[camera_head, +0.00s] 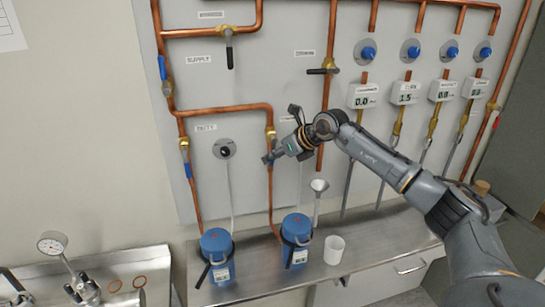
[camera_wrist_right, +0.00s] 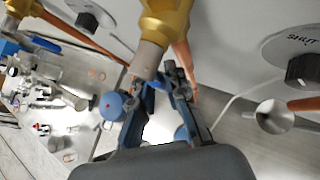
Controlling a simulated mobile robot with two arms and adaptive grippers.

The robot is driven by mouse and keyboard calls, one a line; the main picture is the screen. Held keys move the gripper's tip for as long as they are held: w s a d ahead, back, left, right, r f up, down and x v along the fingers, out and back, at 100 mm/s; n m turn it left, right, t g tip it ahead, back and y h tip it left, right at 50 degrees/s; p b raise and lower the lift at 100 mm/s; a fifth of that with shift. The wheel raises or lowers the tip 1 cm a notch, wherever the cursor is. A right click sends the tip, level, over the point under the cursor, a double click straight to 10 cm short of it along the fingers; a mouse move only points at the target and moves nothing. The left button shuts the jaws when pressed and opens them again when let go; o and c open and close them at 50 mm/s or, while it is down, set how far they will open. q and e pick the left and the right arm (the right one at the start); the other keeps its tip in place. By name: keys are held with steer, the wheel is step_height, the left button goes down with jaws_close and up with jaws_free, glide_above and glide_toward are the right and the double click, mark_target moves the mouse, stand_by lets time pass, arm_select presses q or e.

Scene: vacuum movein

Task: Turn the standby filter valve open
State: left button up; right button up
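In the head view my right gripper (camera_head: 271,157) is at a brass valve (camera_head: 270,131) on the copper pipe right of the duty label. The wrist view shows this brass valve body (camera_wrist_right: 166,18) up close, with its grey lever (camera_wrist_right: 148,58) running down to my right gripper's fingertips (camera_wrist_right: 154,76). The fingers stand on either side of the lever's lower end. I cannot tell whether they press on it. The label above the arm is too blurred to read surely. A knob (camera_wrist_right: 303,70) marked SHUT shows at the right in the wrist view. My left gripper is not in view.
Another brass valve with a dark handle (camera_head: 323,70) is above my arm. A black knob (camera_head: 224,149) is left of the gripper. Two blue canisters (camera_head: 218,258) (camera_head: 295,243), a funnel (camera_head: 319,186) and a white cup (camera_head: 334,249) are below, on or above the metal bench (camera_head: 385,240).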

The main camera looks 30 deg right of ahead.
steer(key=o, duration=0.3)
steer(key=shift+o, duration=0.2)
steer(key=v, duration=0.8)
steer(key=shift+c, duration=0.3)
